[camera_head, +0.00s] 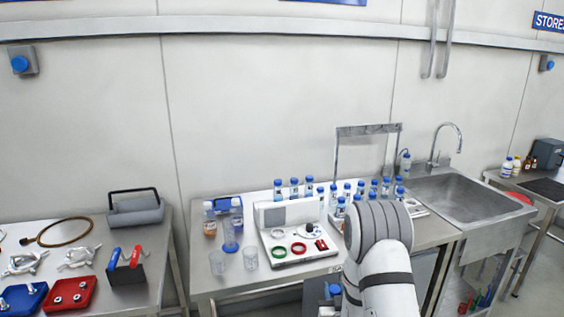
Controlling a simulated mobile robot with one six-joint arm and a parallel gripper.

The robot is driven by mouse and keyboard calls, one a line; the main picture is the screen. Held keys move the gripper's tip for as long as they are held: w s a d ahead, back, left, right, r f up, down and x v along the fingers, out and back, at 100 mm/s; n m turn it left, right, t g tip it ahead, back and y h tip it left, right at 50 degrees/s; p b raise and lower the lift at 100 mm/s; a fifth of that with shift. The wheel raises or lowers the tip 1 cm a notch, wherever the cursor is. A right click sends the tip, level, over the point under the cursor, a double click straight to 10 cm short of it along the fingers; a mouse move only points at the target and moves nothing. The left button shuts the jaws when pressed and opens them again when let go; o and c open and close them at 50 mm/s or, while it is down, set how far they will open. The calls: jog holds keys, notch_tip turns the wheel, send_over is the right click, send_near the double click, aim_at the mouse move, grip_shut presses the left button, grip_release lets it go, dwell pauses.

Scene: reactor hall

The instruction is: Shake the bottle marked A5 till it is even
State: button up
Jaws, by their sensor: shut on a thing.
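My arm comes up at the lower right of the middle and hides most of my gripper (328,311). Only a small pale part of the gripper shows at the bottom edge, left of the arm. It is shut on a blue-capped bottle (335,291), held in front of the bench's front edge. The lower part of this bottle is hidden, and I cannot read a mark on it. Several similar blue-capped bottles (294,187) stand in rows on the steel bench (207,285). Their labels are too small to read.
A white device with coloured rings (284,256) stands mid-bench. Clear beakers (250,258) and a blue-based cylinder (231,238) stand to its left. A sink (457,194) is at right. The left table holds a black rack (126,274) and red and blue trays.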

notch_tip(320, 180, down, 5)
jog(key=b, duration=0.5)
jog(key=shift+r, duration=0.15)
notch_tip(320, 180, up, 5)
jog(key=shift+f+p, duration=0.1)
jog(key=shift+p, duration=0.5)
notch_tip(320, 180, down, 5)
jog(key=b, duration=0.6)
notch_tip(320, 180, up, 5)
jog(key=shift+r+p, duration=0.1)
jog(key=shift+p, duration=0.7)
notch_tip(320, 180, down, 5)
jog(key=b, duration=0.6)
notch_tip(320, 180, up, 5)
jog(key=shift+p, duration=0.85)
notch_tip(320, 180, down, 5)
jog(key=b, duration=0.6)
jog(key=shift+r, duration=0.15)
